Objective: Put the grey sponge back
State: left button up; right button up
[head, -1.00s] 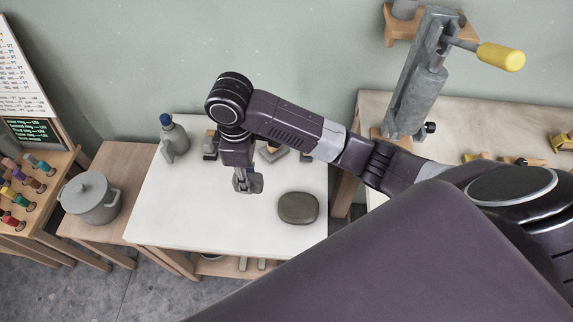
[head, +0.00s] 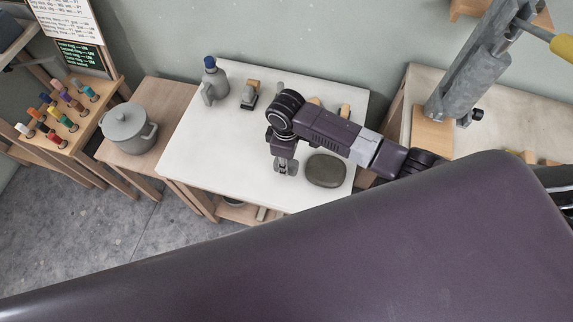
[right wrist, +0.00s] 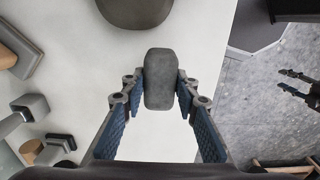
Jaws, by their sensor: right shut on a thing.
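The grey sponge (right wrist: 159,78), a small rounded dark block, is held between the fingers of my right gripper (right wrist: 160,92). In the head view, my right gripper (head: 286,165) points down over the white table (head: 225,150), just left of a dark oval piece (head: 326,171). In that view the sponge is hard to tell apart from the fingers. The oval piece also shows at the top of the right wrist view (right wrist: 135,8), beyond the sponge. I cannot tell whether the sponge touches the table.
A grey bottle with a blue cap (head: 212,82) and a wood-and-grey brush-like tool (head: 250,94) stand at the table's back left. A grey pot (head: 128,128) sits on a lower side table. A grey press (head: 468,75) stands on the right bench. The table's front left is clear.

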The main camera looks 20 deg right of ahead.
jog(key=shift+f, duration=1.5)
jog(key=shift+f, duration=0.15)
jog(key=o, duration=1.2)
jog(key=shift+o, duration=0.2)
notch_tip(320, 180, up, 12)
jog(key=shift+r+b, duration=0.2)
jog(key=shift+b, duration=0.25)
